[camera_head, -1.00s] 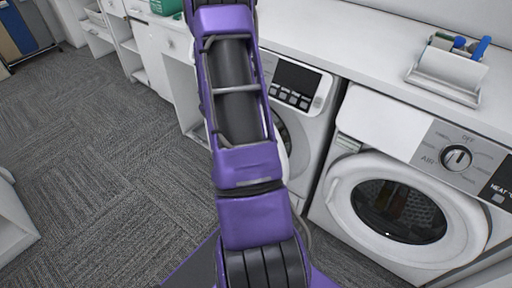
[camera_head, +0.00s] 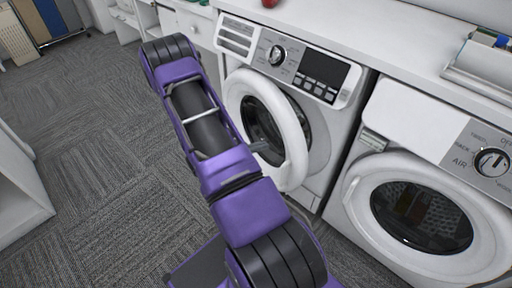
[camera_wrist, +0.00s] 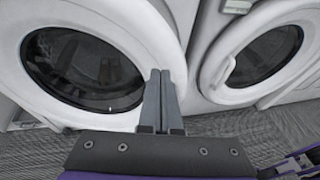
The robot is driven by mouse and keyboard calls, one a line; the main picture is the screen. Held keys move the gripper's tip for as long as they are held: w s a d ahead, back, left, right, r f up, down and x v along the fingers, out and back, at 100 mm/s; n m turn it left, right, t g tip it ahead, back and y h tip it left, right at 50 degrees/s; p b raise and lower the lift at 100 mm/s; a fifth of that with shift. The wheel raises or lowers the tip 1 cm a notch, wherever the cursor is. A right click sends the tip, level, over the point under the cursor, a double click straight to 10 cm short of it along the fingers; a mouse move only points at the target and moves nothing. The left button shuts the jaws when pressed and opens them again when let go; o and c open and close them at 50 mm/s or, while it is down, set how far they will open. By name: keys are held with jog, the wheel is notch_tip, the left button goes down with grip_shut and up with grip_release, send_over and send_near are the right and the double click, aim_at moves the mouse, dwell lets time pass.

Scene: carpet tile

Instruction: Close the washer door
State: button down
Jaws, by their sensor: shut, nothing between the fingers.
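The left washer (camera_head: 345,95) has a white round door (camera_head: 292,150) that stands ajar, with its right edge away from the front panel and the dark opening showing behind it. In the wrist view this door (camera_wrist: 165,40) fills the left side, its dark glass facing me. My gripper (camera_wrist: 161,75) shows in the wrist view with its two grey fingers together and empty. The fingertips overlap the lower right part of the door rim; I cannot tell whether they touch it.
A second machine (camera_head: 405,115) stands to the right with its round door (camera_head: 360,215) shut; that door also shows in the wrist view (camera_wrist: 215,70). A white counter (camera_head: 400,40) runs above both, with a holder (camera_head: 480,70) on it. Grey carpet (camera_head: 90,150) is open at left.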

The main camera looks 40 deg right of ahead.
aim_at(288, 137)
jog(key=x, duration=0.6)
jog(key=r+x, duration=0.1)
jog(key=x, duration=0.1)
jog(key=shift+s+d+f, duration=0.1)
jog(key=shift+d, duration=0.5)
